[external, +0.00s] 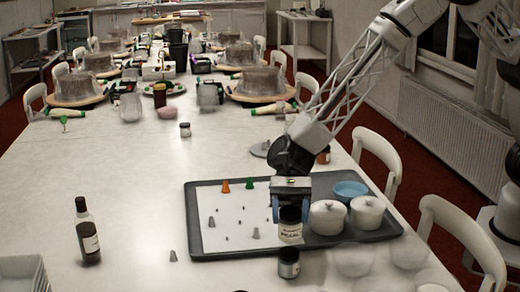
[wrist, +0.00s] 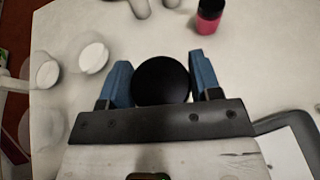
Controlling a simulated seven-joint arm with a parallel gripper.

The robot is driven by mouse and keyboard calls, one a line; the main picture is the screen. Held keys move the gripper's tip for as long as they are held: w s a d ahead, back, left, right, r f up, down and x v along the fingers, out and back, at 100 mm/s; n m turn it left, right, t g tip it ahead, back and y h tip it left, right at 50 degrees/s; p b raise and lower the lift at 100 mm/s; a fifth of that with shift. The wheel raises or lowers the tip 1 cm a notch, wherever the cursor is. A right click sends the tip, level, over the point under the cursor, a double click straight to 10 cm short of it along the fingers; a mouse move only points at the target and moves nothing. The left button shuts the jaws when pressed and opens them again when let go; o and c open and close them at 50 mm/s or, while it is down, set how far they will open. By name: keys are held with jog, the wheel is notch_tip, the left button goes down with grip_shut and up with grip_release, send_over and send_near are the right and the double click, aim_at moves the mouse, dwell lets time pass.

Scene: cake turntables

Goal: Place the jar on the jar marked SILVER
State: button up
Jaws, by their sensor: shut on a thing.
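My gripper (external: 290,205) is shut on a jar (external: 290,229) with a dark lid and a pale label that seems to read PEARL. The held jar is upright over the front edge of the tray. In the wrist view its round black lid (wrist: 162,80) sits between the blue fingers (wrist: 160,82). A second dark-lidded jar (external: 289,264) stands on the table in front of the tray, just below the held jar in the external view. Its label is too small to read. I cannot make it out in the wrist view, where the held jar may hide it.
The grey tray (external: 192,222) holds two white lidded pots (external: 327,217), a blue bowl (external: 350,190) and several piping tips. A dark bottle (external: 87,232) stands at left. Pale bowls (external: 353,259) stand at front right. A pink jar (wrist: 209,17) shows in the wrist view.

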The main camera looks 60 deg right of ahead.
aim_at(290, 237)
jog(key=shift+f, duration=1.75)
jog(key=shift+f, duration=0.15)
jog(key=o, duration=1.1)
jog(key=shift+c, duration=0.2)
jog(key=v, duration=1.2)
